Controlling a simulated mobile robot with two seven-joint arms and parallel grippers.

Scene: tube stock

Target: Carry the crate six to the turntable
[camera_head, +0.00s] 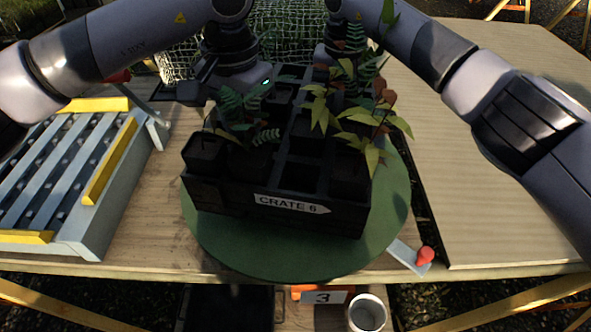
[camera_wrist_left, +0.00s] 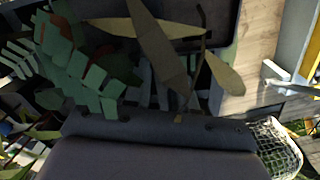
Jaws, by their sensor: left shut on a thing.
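Crate 6 (camera_head: 225,199) is a black divided crate with a white label reading "CRATE 6". It holds several potted plants, and some compartments look empty. It sits over the round green turntable (camera_head: 230,256), whose rim shows in front and on both sides; contact underneath is hidden. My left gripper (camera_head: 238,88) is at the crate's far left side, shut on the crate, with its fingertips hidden. The left wrist view shows leaves and dark crate walls (camera_wrist_left: 224,60) close up. My right gripper (camera_head: 335,58) is at the crate's far side, mostly hidden behind leaves.
A grey slatted rack (camera_head: 60,185) with yellow strips stands at left. A small lever with a red knob (camera_head: 425,256) is beside the turntable's right front. White netting (camera_head: 285,35) is behind. The right tabletop is clear.

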